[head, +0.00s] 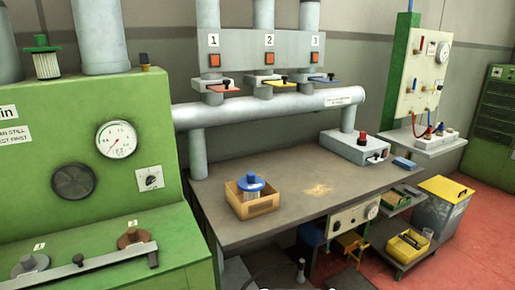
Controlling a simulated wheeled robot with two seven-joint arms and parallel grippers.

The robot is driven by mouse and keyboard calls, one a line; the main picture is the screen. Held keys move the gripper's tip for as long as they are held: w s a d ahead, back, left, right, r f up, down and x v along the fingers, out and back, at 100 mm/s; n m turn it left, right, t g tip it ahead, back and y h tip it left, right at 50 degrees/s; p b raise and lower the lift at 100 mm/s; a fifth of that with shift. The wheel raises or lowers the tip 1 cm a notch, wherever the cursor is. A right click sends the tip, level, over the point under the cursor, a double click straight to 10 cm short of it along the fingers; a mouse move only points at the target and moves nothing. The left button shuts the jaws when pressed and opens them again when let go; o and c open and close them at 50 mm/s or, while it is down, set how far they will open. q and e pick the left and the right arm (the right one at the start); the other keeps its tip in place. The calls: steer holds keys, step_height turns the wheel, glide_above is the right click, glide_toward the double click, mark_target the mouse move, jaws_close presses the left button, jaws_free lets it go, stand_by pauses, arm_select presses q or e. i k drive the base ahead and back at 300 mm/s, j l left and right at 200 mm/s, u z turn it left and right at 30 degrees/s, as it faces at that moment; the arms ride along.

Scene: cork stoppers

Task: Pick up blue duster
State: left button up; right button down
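A small blue block (404,163), which looks like the blue duster, lies at the right end of the grey-brown workbench (310,190), close to its edge. It is small in the head view, so its details cannot be made out. It lies to the right of a grey box with a red knob. Neither of my grippers shows in the head view.
A wooden box (262,207) holding a blue-capped cylinder (251,184) stands on the bench's left part. A pale crumbly patch (317,189) lies mid-bench. The grey box (354,148) stands at the back right. A green machine (90,150) fills the left. Red floor shows at right.

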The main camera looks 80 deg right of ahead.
mark_target(404, 163)
steer(key=z, duration=3.5)
